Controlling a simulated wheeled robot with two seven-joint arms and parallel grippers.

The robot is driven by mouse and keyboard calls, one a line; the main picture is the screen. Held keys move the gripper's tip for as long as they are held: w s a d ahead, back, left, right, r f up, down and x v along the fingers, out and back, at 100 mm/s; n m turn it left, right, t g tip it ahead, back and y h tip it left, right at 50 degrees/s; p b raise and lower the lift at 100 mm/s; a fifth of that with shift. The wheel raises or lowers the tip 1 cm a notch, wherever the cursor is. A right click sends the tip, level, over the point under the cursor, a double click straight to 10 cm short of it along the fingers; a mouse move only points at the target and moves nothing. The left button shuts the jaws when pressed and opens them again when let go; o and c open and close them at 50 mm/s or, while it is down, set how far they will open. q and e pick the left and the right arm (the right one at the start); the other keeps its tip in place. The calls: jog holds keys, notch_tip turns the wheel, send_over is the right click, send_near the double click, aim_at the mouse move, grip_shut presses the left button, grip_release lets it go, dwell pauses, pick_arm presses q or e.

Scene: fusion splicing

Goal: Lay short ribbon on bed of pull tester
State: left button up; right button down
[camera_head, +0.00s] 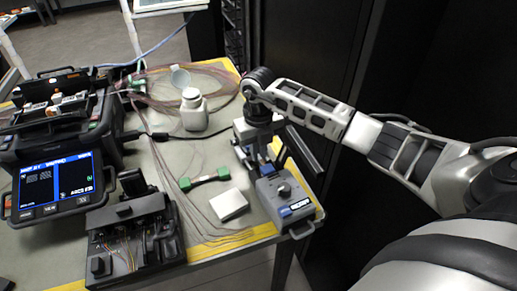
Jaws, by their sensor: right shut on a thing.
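The pull tester (285,195) is a blue-grey device with a knob on top and a handle at its front, at the right end of the table. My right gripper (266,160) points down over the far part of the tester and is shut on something. The short ribbon is too small to make out there, and the gripper and wrist hide much of the tester's bed. I cannot tell whether the ribbon touches the bed. My left gripper is not in view.
A white bottle (193,112) stands behind. A black device (130,245) and a splicer with a lit screen (57,185) fill the left. Thin pink fibres (170,85) cross the table.

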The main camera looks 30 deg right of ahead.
jog(key=shift+f, duration=0.2)
jog(key=c, duration=1.5)
grip_release()
jog(key=shift+r, duration=0.1)
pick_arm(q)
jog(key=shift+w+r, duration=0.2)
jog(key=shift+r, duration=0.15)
pick_arm(e)
jog(key=shift+r, duration=0.2)
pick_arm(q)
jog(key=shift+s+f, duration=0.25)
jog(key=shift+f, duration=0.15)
pick_arm(e)
notch_tip(320, 180, up, 13)
jog(key=shift+f, duration=0.2)
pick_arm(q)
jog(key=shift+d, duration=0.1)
